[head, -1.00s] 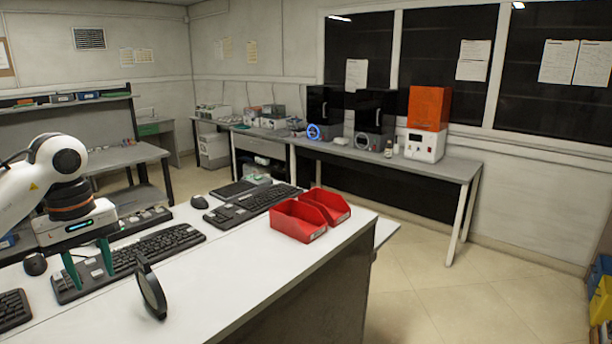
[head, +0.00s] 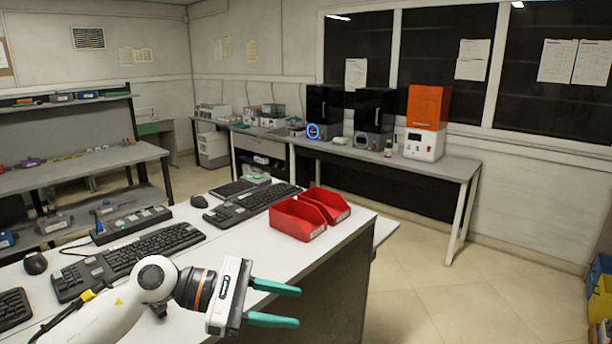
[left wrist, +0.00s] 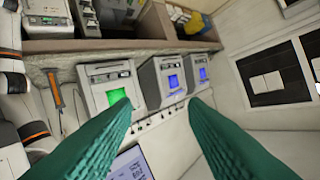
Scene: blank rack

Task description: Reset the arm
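My left arm comes in from the lower left in the head view. Its gripper (head: 275,303) has two green fingers that point right, spread apart with nothing between them, above the near part of the white table (head: 255,268). In the left wrist view the two green fingers (left wrist: 152,125) are also apart and empty. My right gripper is not seen in the head view.
Two red bins (head: 298,219) stand near the table's right edge. Black keyboards (head: 140,256) and mice (head: 36,263) lie on the left and back of the table. Machines with lit screens (left wrist: 117,93) show in the left wrist view.

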